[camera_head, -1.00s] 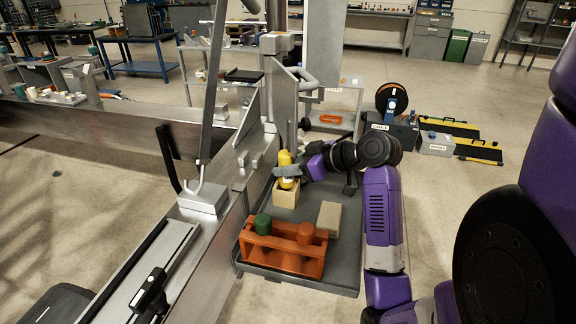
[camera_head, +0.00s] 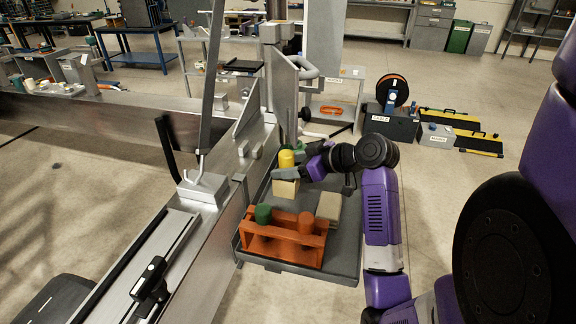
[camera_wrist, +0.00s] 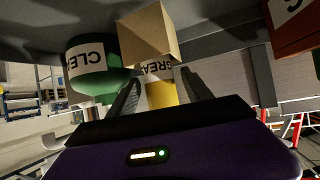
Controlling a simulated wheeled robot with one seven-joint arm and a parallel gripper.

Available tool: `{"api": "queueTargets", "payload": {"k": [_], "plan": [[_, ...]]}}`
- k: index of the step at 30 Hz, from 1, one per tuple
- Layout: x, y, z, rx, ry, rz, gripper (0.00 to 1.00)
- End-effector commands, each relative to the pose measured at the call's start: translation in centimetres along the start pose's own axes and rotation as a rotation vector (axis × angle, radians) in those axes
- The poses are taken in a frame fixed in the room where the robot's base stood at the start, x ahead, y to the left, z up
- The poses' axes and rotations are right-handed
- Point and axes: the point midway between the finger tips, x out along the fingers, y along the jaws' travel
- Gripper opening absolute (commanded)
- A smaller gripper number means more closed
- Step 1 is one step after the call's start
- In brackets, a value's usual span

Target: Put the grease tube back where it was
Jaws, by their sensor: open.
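The yellow grease tube (camera_head: 287,158) stands in or on a small tan box (camera_head: 285,189) on the grey tray. In the wrist view, which looks inverted, the tube (camera_wrist: 161,92) carries a "GREAS" label and its end meets the tan box (camera_wrist: 148,35); how deep it sits is hidden. My gripper (camera_head: 288,170) reaches in from the right at the tube. In the wrist view the dark fingers of my gripper (camera_wrist: 161,88) stand apart, one on each side of the tube. My gripper is open around it.
A green container (camera_wrist: 97,75) labelled "CLEA" stands close beside the box. An orange holder (camera_head: 283,247) with a green and an orange cylinder fills the tray's front. A tan block (camera_head: 329,206) lies right of the box. Steel beams and a post (camera_head: 283,85) crowd the left.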

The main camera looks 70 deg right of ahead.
Motion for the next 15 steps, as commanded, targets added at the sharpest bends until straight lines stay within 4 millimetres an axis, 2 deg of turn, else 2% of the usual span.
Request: {"api": "queueTargets", "payload": {"k": [4, 7, 15], "plan": [[-0.2, 0.0, -0.4, -0.001, 0.0, 0.001, 0.58], [-1.2, 0.1, -0.2, 0.0, 0.002, 0.003, 0.58], [-6.6, 0.1, -0.2, -0.001, 0.002, 0.004, 0.58]]}}
